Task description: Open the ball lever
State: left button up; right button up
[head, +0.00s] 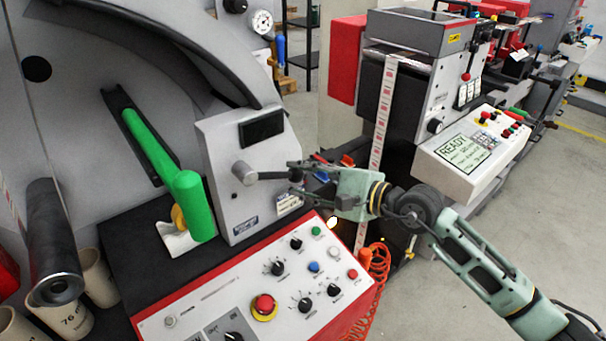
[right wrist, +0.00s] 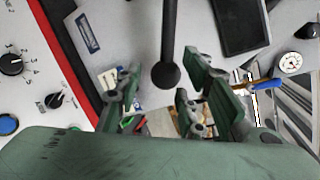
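The ball lever sticks out from the grey panel box (head: 215,145) on a round grey hub (head: 243,172). Its dark rod (head: 270,175) points right, toward my right gripper (head: 296,174). In the right wrist view the black ball (right wrist: 167,75) hangs at the rod's end between the two green fingers of my right gripper (right wrist: 163,82). The fingers are open, with a visible gap on each side of the ball. My left gripper is not in view.
Below is a red-edged control panel (head: 235,290) with knobs and a red emergency button (head: 263,307). A green handle (head: 190,205) stands left of the box. A pressure gauge (head: 262,22) is above. A label strip (head: 382,115) hangs behind my right gripper.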

jog(key=shift+w+a+f, duration=0.1)
jog(key=shift+w+a, duration=0.1)
jog(key=shift+a, duration=0.05)
jog(key=shift+f, duration=0.1)
grip_shut()
dwell(0.3)
